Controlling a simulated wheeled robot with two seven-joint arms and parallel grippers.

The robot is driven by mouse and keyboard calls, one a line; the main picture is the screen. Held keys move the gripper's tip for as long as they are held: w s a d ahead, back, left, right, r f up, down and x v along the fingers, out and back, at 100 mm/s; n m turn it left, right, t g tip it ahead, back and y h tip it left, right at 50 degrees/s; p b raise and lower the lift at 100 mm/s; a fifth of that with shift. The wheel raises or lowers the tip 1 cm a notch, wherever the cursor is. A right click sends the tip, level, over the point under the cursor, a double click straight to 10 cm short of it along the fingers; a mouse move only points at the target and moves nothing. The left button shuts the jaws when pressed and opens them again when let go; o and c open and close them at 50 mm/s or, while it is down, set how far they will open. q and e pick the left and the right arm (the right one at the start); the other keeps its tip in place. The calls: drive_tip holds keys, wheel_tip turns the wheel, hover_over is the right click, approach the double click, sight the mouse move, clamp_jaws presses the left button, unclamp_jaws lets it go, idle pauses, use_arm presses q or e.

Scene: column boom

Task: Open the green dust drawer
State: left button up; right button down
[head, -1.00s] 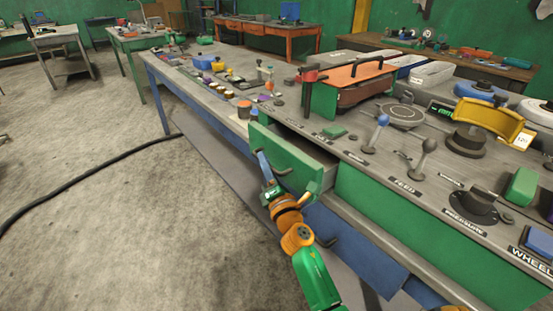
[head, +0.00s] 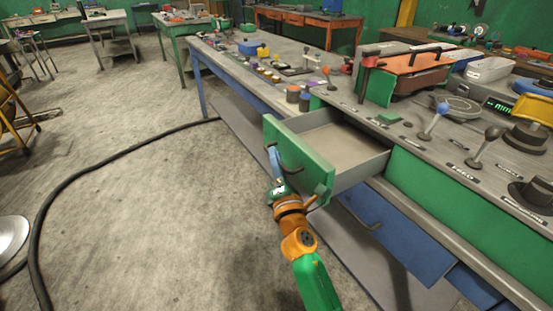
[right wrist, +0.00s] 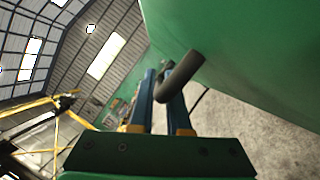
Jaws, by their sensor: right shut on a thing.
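The green dust drawer (head: 297,155) is pulled well out from the front of the workbench in the head view, and its grey inside shows empty. Its dark bar handle (right wrist: 180,78) is on the green front face. My right gripper (head: 277,162) is at the drawer front, shut on the handle; in the right wrist view its blue fingers (right wrist: 157,100) are on either side of the dark handle. The green front fills the upper right of that view. My left gripper is not in view.
The workbench top (head: 330,120) carries levers, knobs and a red-orange clamped unit (head: 415,62). Blue drawers (head: 385,230) lie below and right of the green one. A black cable (head: 110,155) runs over the open concrete floor at left.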

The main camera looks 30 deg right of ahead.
drive_tip(key=c, duration=0.9)
unclamp_jaws()
drive_tip(key=b+v, duration=0.1)
drive_tip(key=v, duration=0.6)
drive_tip(key=shift+f, duration=0.1)
